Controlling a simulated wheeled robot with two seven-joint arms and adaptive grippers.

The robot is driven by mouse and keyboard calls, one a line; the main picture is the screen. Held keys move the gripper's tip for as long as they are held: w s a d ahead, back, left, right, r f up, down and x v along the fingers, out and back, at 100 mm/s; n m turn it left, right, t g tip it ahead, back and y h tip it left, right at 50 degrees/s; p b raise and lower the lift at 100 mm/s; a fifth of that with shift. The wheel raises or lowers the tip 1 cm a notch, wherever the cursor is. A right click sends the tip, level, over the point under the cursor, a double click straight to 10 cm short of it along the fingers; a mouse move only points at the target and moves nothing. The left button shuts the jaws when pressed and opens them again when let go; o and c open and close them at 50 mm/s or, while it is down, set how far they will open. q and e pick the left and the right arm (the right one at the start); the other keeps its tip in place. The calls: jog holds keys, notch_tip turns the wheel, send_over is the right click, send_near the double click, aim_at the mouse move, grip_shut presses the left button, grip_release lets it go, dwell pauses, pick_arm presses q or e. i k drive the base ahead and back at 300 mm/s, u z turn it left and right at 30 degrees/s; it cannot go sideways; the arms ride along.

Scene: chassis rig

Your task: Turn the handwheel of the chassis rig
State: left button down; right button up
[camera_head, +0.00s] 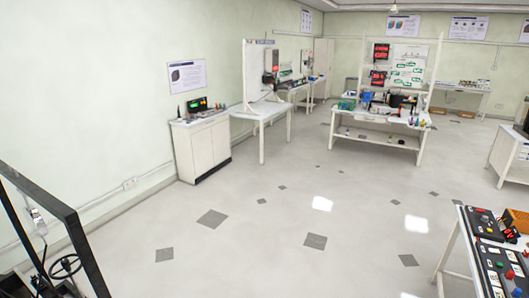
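A dark handwheel (65,266) shows at the lower left corner, a thin black ring with spokes. It sits among dark parts of the chassis rig, behind a black frame bar (78,235) of the rig. The lower parts of the rig are cut off by the picture's edge. Neither of my grippers shows in this view, so nothing of mine is seen touching the wheel.
A white bench with control panels (492,253) stands at the lower right. A white cabinet (203,148) and a white table (262,110) line the left wall. A workbench (378,122) stands at the back. The tiled floor (270,215) between is clear.

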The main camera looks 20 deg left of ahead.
aim_at(65, 262)
jog(key=u, duration=0.45)
jog(key=i, duration=1.15)
jog(key=u, duration=2)
jog(key=i, duration=0.95)
jog(key=u, duration=0.9)
